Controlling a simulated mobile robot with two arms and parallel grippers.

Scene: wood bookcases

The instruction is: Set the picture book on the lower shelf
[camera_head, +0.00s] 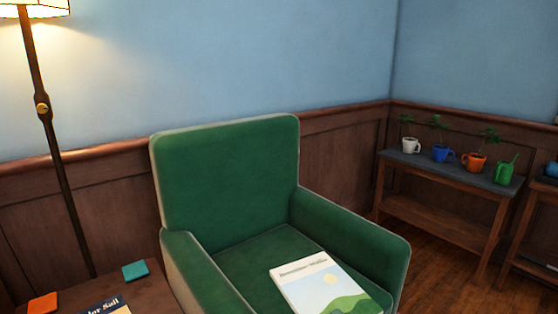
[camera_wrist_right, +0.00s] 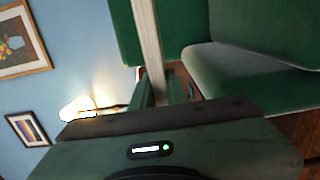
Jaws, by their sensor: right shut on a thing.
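In the right wrist view my right gripper (camera_wrist_right: 161,88) is shut on a narrow cream edge of the book (camera_wrist_right: 147,38). The gripper itself is outside the head view. A wooden stand at the right has a lower shelf (camera_head: 430,216) that looks bare. Another dark unit is cut off at the right edge; I cannot tell which one the task means. My left gripper is not in view.
The green armchair (camera_head: 228,180) fills the middle. Several potted plants and a green watering can (camera_head: 506,171) stand on the stand's dark top (camera_head: 412,161). A side table at lower left holds a book (camera_head: 108,306) and coasters. A floor lamp (camera_head: 42,108) stands behind it.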

